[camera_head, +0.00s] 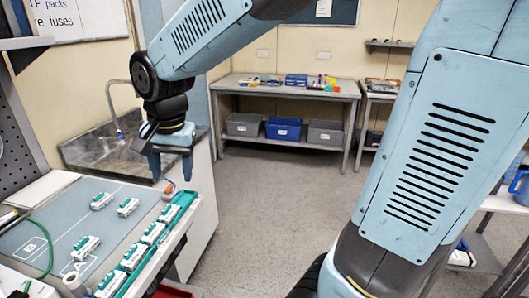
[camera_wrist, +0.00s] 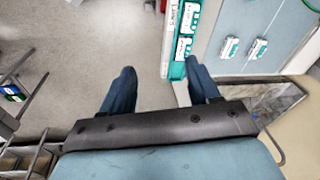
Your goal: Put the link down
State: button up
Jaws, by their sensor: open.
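My gripper (camera_head: 171,177) hangs fingers down at the far end of the grey work surface, close to the far end of the green rack (camera_head: 187,205). In the wrist view my gripper (camera_wrist: 160,82) is open, with a wide empty gap between its fingers and floor behind it. The right finger is beside the end of the green rack (camera_wrist: 169,45) in that view. White and green pumps (camera_head: 152,233) stand in the rack. I cannot pick out which thing is the link. A small orange item (camera_head: 169,187) shows just below the gripper; its shape is unclear.
Loose pumps (camera_head: 101,201) lie on the grey mat (camera_head: 55,215), left of the rack. A metal sink (camera_head: 90,150) is behind the mat. A green cable (camera_head: 45,240) runs at the left. A bench (camera_head: 285,90) stands at the back wall, with open floor (camera_head: 265,190) before it.

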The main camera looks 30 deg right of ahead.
jog(key=s+d+r+n+t, duration=0.1)
jog(key=s+d+r+n, duration=0.1)
jog(key=s+d, duration=0.3)
jog(key=s+d+r+n+t, duration=0.2)
jog(key=s+d, duration=0.3)
jog(key=d, duration=0.7)
jog(key=shift+s+r+n+t+h, duration=0.3)
jog(key=shift+r+n+h, duration=0.1)
jog(key=shift+n, duration=0.1)
jog(key=shift+c, duration=0.4)
jog(key=shift+c, duration=1.3)
